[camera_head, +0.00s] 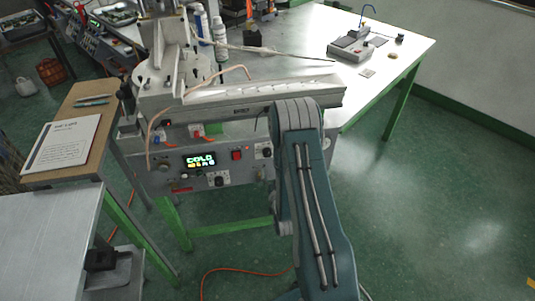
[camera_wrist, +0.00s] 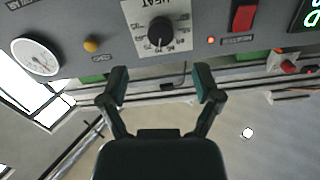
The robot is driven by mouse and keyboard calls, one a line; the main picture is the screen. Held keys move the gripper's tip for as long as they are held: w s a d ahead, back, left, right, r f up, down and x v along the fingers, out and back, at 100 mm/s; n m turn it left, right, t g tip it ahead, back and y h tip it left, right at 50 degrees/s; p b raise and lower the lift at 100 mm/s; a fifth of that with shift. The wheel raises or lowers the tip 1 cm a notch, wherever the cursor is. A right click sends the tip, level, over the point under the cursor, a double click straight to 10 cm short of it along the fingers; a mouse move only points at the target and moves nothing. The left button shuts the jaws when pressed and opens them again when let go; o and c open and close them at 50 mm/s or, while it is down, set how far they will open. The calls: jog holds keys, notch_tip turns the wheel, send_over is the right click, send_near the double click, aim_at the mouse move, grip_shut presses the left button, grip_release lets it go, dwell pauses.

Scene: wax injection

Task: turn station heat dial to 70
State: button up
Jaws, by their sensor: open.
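The heat dial (camera_wrist: 161,31) is a round black knob on a white scale plate marked HEAT, upside down in the wrist view. Its scale numbers are too small to read surely. In the head view the dial (camera_head: 264,152) sits at the right of the grey station panel (camera_head: 235,174), partly beside my arm. The display (camera_head: 200,161) reads COLD in green, with smaller yellow marks below. My gripper (camera_wrist: 160,79) is open and empty, its two fingers apart and short of the dial in the picture. In the head view my arm hides the gripper.
A red switch (camera_wrist: 243,17) and a small lit red lamp (camera_wrist: 211,41) are beside the dial; a yellow knob (camera_wrist: 91,45) and white gauge (camera_wrist: 37,56) are on the other side. A second dial (camera_head: 212,180) sits below the display.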

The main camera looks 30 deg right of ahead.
aim_at(268, 155)
jog(key=x, duration=0.8)
jog(key=shift+w+d, duration=0.1)
jog(key=shift+w, duration=0.15)
grip_shut()
